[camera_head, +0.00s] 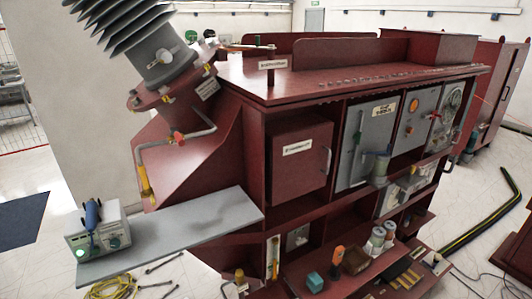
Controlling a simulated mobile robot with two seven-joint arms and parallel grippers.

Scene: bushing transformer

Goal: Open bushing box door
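A dark red door (300,172) with a white label is on the front of the large dark red cabinet (235,135). Its label is too small to read surely. It has a pale upright handle (327,161) near its right edge and looks closed. To its right is a grey door (374,140) with a label and a long handle (357,130) at its left edge; it also looks closed. I cannot tell from the labels which is the bushing box door. Neither of my grippers shows in the head view.
A grey ribbed bushing (160,58) rises at the upper left. A grey shelf (180,236) juts out left, holding a small device (98,236). Below the doors, a lower shelf holds several small items, including an orange one (337,256). Yellow cable (115,289) lies on the floor.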

